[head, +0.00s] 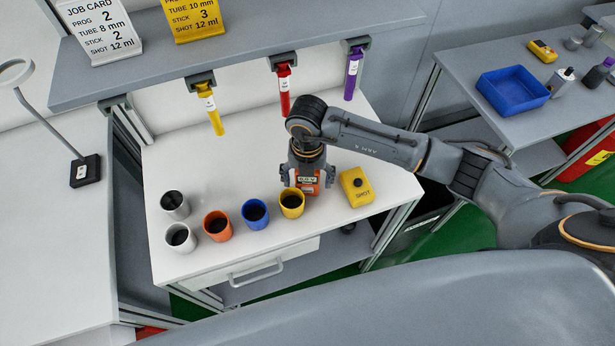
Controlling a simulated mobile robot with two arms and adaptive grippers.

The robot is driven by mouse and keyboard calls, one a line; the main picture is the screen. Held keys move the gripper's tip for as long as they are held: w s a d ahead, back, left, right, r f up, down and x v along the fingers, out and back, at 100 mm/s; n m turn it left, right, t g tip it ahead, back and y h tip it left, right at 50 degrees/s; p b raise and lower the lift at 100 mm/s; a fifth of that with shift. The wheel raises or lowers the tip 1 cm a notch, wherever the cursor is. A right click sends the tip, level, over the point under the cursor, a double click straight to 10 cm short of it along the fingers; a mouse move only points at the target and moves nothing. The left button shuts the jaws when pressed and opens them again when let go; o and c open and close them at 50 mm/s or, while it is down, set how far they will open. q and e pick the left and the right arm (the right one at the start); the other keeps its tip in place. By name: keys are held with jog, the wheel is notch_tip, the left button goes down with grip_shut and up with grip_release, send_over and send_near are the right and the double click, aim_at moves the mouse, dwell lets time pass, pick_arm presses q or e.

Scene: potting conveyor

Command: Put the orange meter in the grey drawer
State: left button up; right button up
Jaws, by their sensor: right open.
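The orange meter (309,187) stands on the white bench, between the yellow cup and the yellow box marked SHOT. My right gripper (307,181) is open and points down over the meter, one finger at its left side and one at its right. The gripper hides the meter's upper part, and I cannot tell whether the fingers touch it. The drawer (225,278) is under the bench's front edge, with a bar handle (256,273); it looks shut. My left gripper is not in view.
A yellow cup (292,203), a blue cup (255,214), an orange cup (218,226) and two grey cups stand along the front. The yellow SHOT box (356,187) is right of the meter. Yellow, red and purple tubes hang behind. The bench's middle is clear.

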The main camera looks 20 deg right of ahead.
jog(key=c, duration=1.4)
jog(key=shift+o, duration=0.2)
jog(key=shift+r, duration=0.15)
